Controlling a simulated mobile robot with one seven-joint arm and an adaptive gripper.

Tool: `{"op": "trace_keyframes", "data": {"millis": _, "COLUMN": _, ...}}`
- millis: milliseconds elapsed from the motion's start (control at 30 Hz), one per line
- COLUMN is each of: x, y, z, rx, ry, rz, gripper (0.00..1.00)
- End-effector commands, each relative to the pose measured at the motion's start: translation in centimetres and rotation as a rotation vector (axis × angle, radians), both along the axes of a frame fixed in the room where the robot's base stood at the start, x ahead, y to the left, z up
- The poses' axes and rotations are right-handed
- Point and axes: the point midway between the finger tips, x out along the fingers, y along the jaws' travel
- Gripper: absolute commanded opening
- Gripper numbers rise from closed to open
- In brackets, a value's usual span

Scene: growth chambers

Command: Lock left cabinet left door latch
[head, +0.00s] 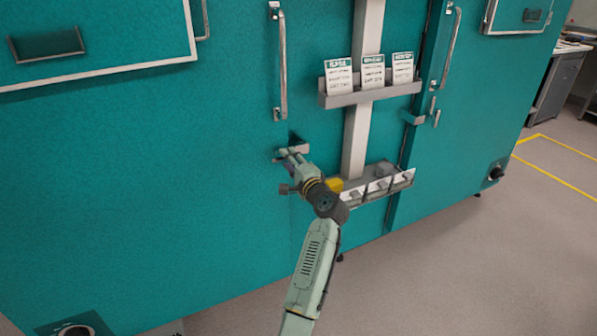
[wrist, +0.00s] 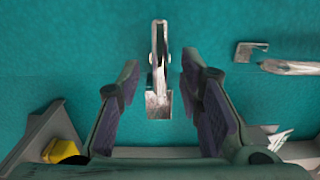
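The left cabinet (head: 130,170) is a large teal cabinet with its doors shut. In the wrist view, a metal latch lever (wrist: 159,65) on the teal door lies between the two fingers of my gripper (wrist: 159,85). It points toward the bottom of that view, with a flat plate at its lower end. The fingers are open, with a gap on both sides of the lever. A hooked metal bracket (wrist: 250,50) sits to the right of the fingers. In the head view, my gripper (head: 284,170) is below the long door handle (head: 282,65) and hides most of the latch.
A card holder (head: 370,96) with three cards is on the cabinet front. A lower tray (head: 385,188) with a yellow item (head: 335,185) is close to my gripper's right. Another handle (head: 450,48) is further right. Floor on the right is clear.

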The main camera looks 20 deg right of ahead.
Motion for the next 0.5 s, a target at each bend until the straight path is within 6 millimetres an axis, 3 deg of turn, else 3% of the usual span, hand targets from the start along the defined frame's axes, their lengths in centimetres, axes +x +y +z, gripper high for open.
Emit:
{"op": "trace_keyframes", "data": {"millis": 300, "x": -6.7, "y": -0.3, "z": -0.1, "rx": 0.000, "ry": 0.001, "rz": -0.003, "gripper": 0.33}}
{"op": "trace_keyframes", "data": {"millis": 500, "x": -8.7, "y": -0.3, "z": 0.0, "rx": 0.000, "ry": 0.000, "rz": -0.001, "gripper": 0.33}}
